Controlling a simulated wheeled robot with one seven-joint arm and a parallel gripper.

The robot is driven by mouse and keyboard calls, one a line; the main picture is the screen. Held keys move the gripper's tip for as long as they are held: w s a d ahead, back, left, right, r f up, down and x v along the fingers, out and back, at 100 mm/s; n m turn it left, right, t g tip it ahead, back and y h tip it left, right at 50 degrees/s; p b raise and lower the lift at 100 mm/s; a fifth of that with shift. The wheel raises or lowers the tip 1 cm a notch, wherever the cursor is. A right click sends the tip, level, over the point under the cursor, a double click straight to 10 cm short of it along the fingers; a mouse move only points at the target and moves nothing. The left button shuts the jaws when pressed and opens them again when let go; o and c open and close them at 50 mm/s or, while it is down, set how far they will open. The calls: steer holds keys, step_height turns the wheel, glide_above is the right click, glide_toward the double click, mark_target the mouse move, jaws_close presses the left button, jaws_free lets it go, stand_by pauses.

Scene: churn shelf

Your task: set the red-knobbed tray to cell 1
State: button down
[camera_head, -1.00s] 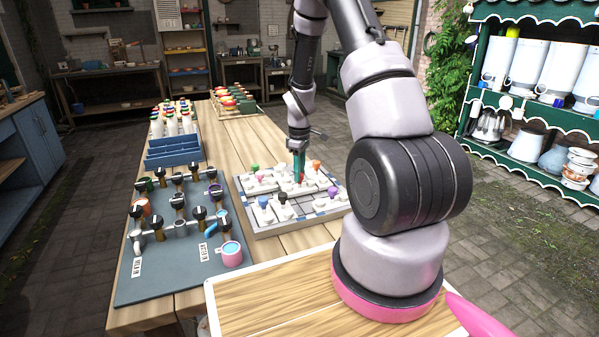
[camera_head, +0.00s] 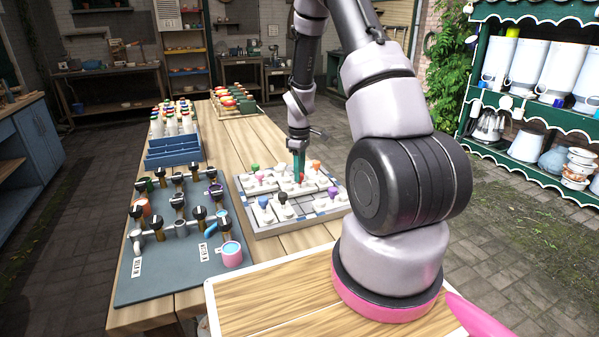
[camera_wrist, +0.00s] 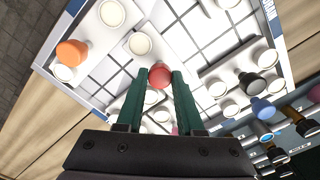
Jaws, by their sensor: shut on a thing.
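My gripper (camera_head: 299,178) has teal fingers and is shut on the red knob (camera_wrist: 160,76) of a white tray, over the middle of the gridded board (camera_head: 285,231). In the wrist view my gripper (camera_wrist: 159,80) has one finger on each side of the knob. The red-knobbed tray (camera_wrist: 140,43) is white, with round cream-coloured spots beside the knob; the fingers hide part of it. I cannot tell whether it rests on the board or is lifted slightly. No cell number is readable.
Other white trays share the board, with an orange knob (camera_head: 316,164), a green knob (camera_head: 255,167), a purple knob (camera_head: 332,191), a black knob (camera_head: 283,198) and a blue knob (camera_head: 263,202). Left is a panel of valves (camera_head: 178,265) with a pink cup (camera_head: 231,253). Bare grid cells (camera_wrist: 205,30) show between trays.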

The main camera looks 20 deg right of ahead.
steer(key=shift+a, duration=0.1)
stand_by(0.4)
steer(key=a, duration=1.2)
steer(key=shift+a, duration=0.15)
steer(key=c, duration=0.5)
jaws_free()
steer(key=shift+a, duration=0.1)
steer(key=shift+r, duration=0.3)
step_height(320, 180, up, 10)
steer(key=shift+r, duration=0.15)
